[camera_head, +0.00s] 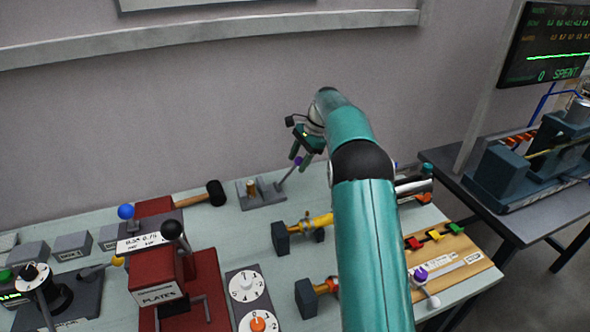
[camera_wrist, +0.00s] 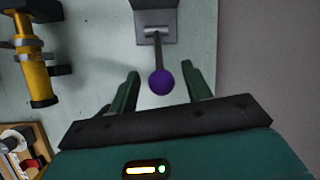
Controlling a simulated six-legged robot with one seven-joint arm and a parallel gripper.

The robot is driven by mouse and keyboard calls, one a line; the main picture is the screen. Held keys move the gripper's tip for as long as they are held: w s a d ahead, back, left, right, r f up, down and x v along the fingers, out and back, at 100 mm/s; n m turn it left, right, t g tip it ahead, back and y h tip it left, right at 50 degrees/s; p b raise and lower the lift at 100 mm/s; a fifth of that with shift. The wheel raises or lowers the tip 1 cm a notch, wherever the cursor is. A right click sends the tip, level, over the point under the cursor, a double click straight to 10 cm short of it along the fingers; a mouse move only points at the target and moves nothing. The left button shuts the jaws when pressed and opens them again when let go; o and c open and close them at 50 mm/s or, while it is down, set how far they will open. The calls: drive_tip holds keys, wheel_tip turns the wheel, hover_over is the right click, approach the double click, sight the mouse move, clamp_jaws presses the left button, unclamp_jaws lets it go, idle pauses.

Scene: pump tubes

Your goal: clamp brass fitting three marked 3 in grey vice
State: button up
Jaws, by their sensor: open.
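The grey vice (camera_head: 273,191) stands on the bench near the wall; a brass fitting (camera_head: 251,185) stands upright at its jaws. Any number on the fitting is too small to read. The vice's lever ends in a purple knob (camera_head: 298,161), which also shows in the wrist view (camera_wrist: 161,82). My gripper (camera_head: 300,153) is open above the vice's right side. In the wrist view its fingers (camera_wrist: 160,75) stand on either side of the knob, with gaps on both sides. Part of the vice (camera_wrist: 155,20) shows at the top there; the fitting is not visible in that view.
A mallet (camera_head: 215,193) lies left of the vice. A yellow tube (camera_head: 318,220) on dark blocks stands in front of it. A red press (camera_head: 158,280) with a black-knobbed lever is front left. A wooden board (camera_head: 460,255) with coloured clips lies right. My arm hides the middle bench.

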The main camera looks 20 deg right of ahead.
sight(296, 165)
drive_tip(key=shift+x, duration=2.2)
drive_tip(key=shift+d, duration=0.1)
clamp_jaws()
